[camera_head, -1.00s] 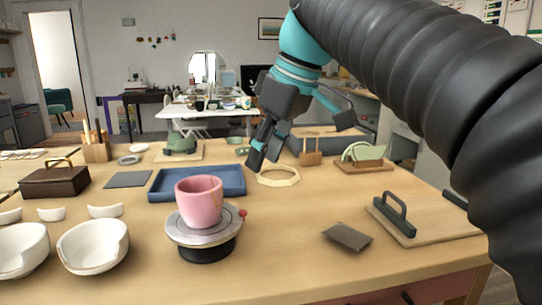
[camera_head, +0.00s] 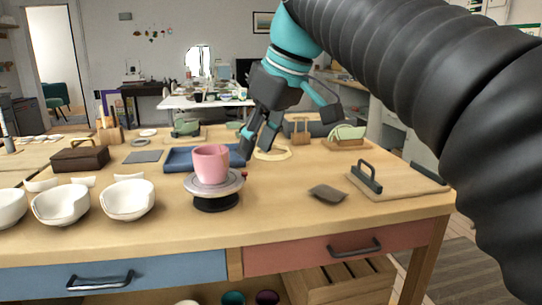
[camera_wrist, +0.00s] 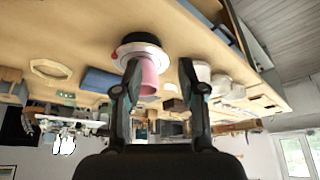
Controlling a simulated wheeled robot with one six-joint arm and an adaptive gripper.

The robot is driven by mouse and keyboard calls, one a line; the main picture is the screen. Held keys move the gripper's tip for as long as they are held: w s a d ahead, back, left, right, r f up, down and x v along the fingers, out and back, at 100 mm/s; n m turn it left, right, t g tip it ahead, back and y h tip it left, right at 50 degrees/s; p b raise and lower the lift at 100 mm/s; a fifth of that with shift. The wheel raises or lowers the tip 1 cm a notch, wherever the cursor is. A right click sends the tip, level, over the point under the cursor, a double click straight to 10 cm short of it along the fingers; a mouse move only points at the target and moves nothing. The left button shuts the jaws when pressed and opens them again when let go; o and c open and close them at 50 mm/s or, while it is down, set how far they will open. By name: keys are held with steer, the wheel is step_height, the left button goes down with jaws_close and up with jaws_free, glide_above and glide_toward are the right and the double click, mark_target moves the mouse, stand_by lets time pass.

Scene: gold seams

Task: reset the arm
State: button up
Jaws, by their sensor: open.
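My gripper (camera_head: 259,143) hangs over the back part of the wooden workbench (camera_head: 285,220) in the head view, with its fingers pointing down. In the wrist view my gripper (camera_wrist: 160,88) has its two fingers wide apart with nothing held between them. A pink cup (camera_head: 211,163) stands upright on a round grey turntable (camera_head: 216,187), left of my gripper in the head view. The wrist view is upside down and shows the pink cup (camera_wrist: 149,76) beyond the fingers, partly behind the left one.
A blue tray (camera_head: 178,158) lies behind the cup. Broken white bowls (camera_head: 128,200) stand at the left front. A board with a dark handle (camera_head: 397,183) and a grey pouch (camera_head: 327,194) lie at right. The bench's front middle is clear.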

steer(key=d+f+m+t+h, duration=0.1)
steer(key=d+f+m, duration=0.15)
steer(key=f, duration=0.35)
steer(key=d+f+m, duration=0.2)
steer(key=f+m, duration=0.1)
steer(key=f, duration=0.4)
steer(key=s+d+f+m+t+h, duration=0.1)
steer(key=s+d+f+m+h, duration=0.2)
steer(key=s+d+f, duration=1)
steer(key=shift+s+d+f+m+t, duration=0.3)
steer(key=shift+s+f+m, duration=0.75)
steer(key=shift+f, duration=0.45)
steer(key=shift+s, duration=0.1)
